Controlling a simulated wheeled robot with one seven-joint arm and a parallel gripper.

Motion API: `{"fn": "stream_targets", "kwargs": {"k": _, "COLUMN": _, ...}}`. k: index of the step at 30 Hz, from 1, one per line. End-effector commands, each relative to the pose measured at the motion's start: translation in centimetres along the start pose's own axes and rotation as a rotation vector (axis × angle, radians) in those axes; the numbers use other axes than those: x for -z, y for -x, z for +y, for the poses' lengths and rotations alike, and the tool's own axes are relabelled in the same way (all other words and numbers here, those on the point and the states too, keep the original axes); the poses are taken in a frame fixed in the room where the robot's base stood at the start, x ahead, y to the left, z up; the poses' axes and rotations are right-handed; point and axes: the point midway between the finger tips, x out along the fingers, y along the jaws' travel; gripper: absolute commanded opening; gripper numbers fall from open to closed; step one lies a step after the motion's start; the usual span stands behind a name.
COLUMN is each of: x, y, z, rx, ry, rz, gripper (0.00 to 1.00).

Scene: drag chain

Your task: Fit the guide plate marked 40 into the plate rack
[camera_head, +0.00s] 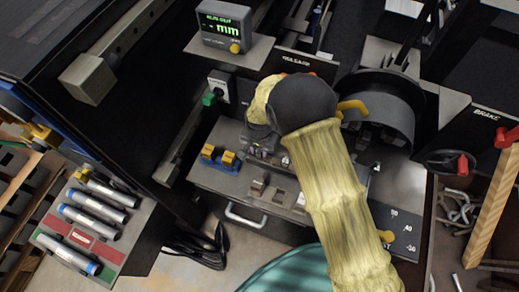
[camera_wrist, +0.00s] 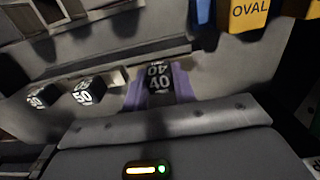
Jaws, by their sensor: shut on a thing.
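In the wrist view, my gripper (camera_wrist: 160,92) has its purple fingers on both sides of a dark guide plate (camera_wrist: 158,78) with a white 40 on two of its faces. The fingers are shut on it. Two dark blocks marked 50 (camera_wrist: 92,91) stand to its left on a pale ledge. In the head view, my sleeved arm covers the gripper and the held plate. Small blocks (camera_head: 258,188) sit on the grey bench top there. I cannot tell for certain which part is the plate rack.
A yellow block marked OVAL (camera_wrist: 250,13) is at the upper right of the wrist view. In the head view, a blue and yellow fixture (camera_head: 219,160) stands left of the blocks. A dark panel with number labels (camera_head: 397,230) lies right of my arm. A readout (camera_head: 223,26) stands behind.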

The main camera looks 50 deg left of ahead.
Motion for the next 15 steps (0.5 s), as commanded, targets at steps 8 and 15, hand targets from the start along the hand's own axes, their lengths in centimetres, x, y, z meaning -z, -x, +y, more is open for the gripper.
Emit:
{"fn": "stream_targets", "kwargs": {"k": 8, "x": 0.02, "y": -0.62, "z": -0.02, "rx": 0.001, "ry": 0.000, "rz": 0.001, "gripper": 0.00}}
{"fn": "stream_targets", "kwargs": {"k": 15, "x": 0.03, "y": -1.09, "z": -0.02, "rx": 0.001, "ry": 0.000, "rz": 0.001, "gripper": 0.00}}
